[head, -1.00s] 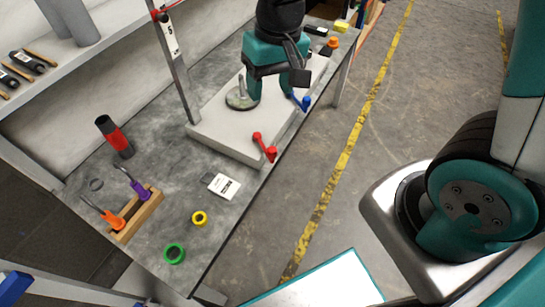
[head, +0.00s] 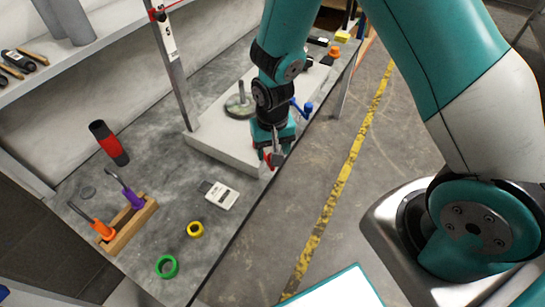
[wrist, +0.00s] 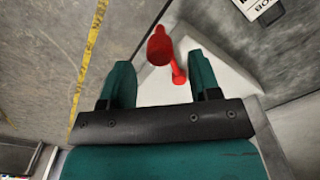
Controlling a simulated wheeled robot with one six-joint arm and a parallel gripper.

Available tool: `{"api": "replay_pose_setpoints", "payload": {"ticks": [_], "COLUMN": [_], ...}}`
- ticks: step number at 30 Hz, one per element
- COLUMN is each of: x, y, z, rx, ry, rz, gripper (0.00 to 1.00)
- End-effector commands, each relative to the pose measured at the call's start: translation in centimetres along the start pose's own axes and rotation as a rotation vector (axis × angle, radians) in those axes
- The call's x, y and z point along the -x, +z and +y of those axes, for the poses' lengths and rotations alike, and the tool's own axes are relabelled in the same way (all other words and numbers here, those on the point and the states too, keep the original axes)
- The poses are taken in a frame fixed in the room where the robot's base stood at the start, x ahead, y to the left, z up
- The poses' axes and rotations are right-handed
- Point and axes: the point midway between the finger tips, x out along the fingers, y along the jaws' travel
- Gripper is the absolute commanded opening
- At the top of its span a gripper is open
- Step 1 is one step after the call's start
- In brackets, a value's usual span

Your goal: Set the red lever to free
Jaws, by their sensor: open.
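The red lever (wrist: 160,47) shows in the wrist view between and just beyond the fingertips of my gripper (wrist: 160,75). It is mounted at the edge of the grey block (head: 209,143) on the bench. In the head view my gripper (head: 273,152) is over the near corner of the block and hides most of the red lever, with only a little red (head: 268,158) showing. My gripper is open, with its two teal fingers apart and nothing held. Whether a finger touches the lever I cannot tell. A blue lever (head: 303,107) sits farther along the same edge.
A round metal disc with a post (head: 240,104) stands on the block. A white card (head: 222,195), a yellow ring (head: 195,229), a green ring (head: 167,266) and a wooden rack (head: 130,226) lie on the bench. A metal upright (head: 176,66) stands behind the block.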

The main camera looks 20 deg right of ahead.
Motion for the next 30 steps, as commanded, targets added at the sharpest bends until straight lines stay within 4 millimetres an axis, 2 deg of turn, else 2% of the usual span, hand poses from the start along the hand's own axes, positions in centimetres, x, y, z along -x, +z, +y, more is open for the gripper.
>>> {"api": "replay_pose_setpoints", "payload": {"ticks": [1, 6, 17, 18, 19, 25, 30], "x": [-1.0, -2.8, -3.4, -3.4, -3.4, -3.4, -3.4], "y": [0.1, 0.0, 0.0, 0.0, 0.0, 0.0, 0.0], "z": [0.0, 0.0, 0.0, 0.0, 0.0, 0.0, -0.1], "rx": [0.000, 0.000, 0.000, 0.000, 0.000, 0.000, 0.005], "ry": [0.001, 0.000, 0.000, 0.000, 0.000, 0.000, -0.001], "rz": [-0.003, -0.001, 0.000, 0.000, 0.000, 0.000, 0.000], "gripper": [0.57, 0.57, 0.57, 0.54, 0.48, 0.02, 0.00]}}
